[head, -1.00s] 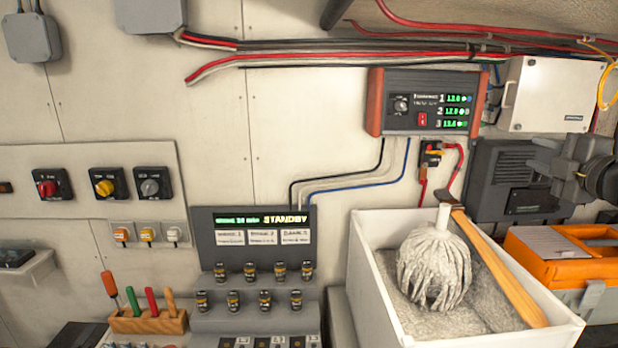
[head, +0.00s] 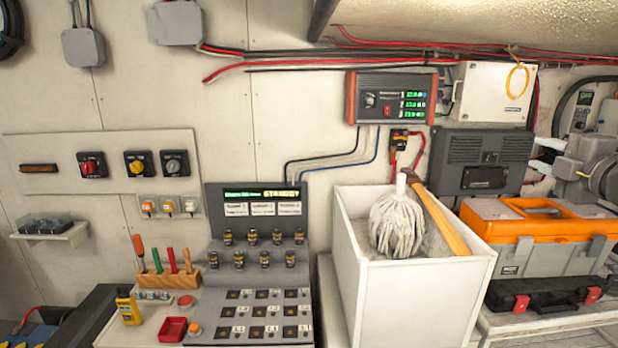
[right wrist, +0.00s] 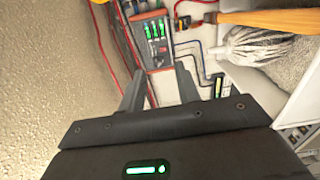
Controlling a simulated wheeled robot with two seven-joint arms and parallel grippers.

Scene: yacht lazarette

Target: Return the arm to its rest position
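My right gripper (head: 540,156) is at the right of the head view, just right of the dark vented box and above the orange toolbox. In the right wrist view my right gripper (right wrist: 160,70) has its two fingers spread apart, with nothing between them. Beyond the fingers are the wall and the red-sided display panel (right wrist: 156,40). The right arm comes in from the right edge of the head view. My left gripper and left arm do not show in either view.
A white bin (head: 405,300) holds a mop head (head: 397,225) and a wooden handle (head: 437,215). The orange toolbox (head: 540,225) stands right of it, with a black case (head: 545,294) in front. The dark vented box (head: 482,162) hangs behind. A sloped console (head: 250,305) stands left.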

